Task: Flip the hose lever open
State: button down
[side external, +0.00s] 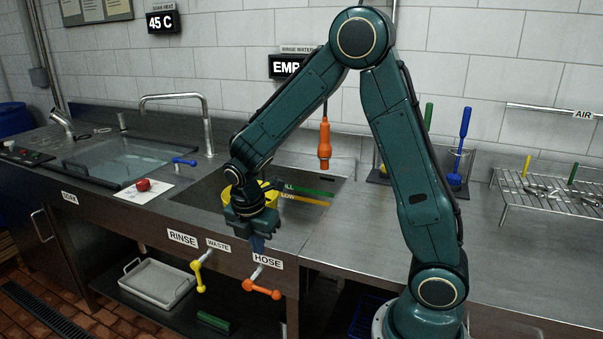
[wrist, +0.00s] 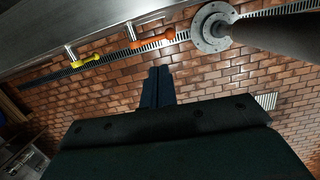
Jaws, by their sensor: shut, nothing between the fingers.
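The orange hose lever (side external: 262,289) is on the counter's front panel under the HOSE label (side external: 267,260). Its handle lies nearly level, tilted slightly down to the right. It also shows in the wrist view (wrist: 150,43), beyond the fingertips and a little to the left. My gripper (side external: 258,246) points down at the counter's front edge, above the lever and apart from it. In the wrist view its fingers (wrist: 159,72) are together with nothing between them.
A yellow lever (side external: 198,277) hangs left of the hose lever, under the RINSE (side external: 183,238) and WASTE (side external: 218,245) labels. A yellow container (side external: 232,207) is in the sink behind my gripper. A grey tray (side external: 156,283) sits on the lower shelf.

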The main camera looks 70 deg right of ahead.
aim_at(271, 294)
jog(key=shift+w+d+f+n, duration=0.15)
jog(key=shift+f+n, duration=0.15)
jog(key=shift+f, duration=0.25)
jog(key=shift+f, duration=0.1)
notch_tip(271, 294, down, 14)
jog(key=d, duration=0.2)
jog(key=shift+d+r, duration=0.25)
jog(key=shift+d, duration=0.05)
dwell(0.4)
dwell(0.3)
jog(key=shift+s+f, duration=0.3)
jog(key=shift+f, duration=0.4)
jog(key=shift+s+f, duration=0.25)
jog(key=shift+f, duration=0.45)
jog(key=shift+r, duration=0.2)
jog(key=s+a+r, duration=0.1)
jog(key=s+r, duration=0.1)
jog(key=r, duration=0.4)
jog(key=s+a+r, duration=0.1)
jog(key=s+r, duration=0.2)
jog(key=r, duration=0.3)
jog(key=shift+s+a+r, duration=0.15)
jog(key=shift+s+a, duration=0.05)
jog(key=shift+a, duration=0.15)
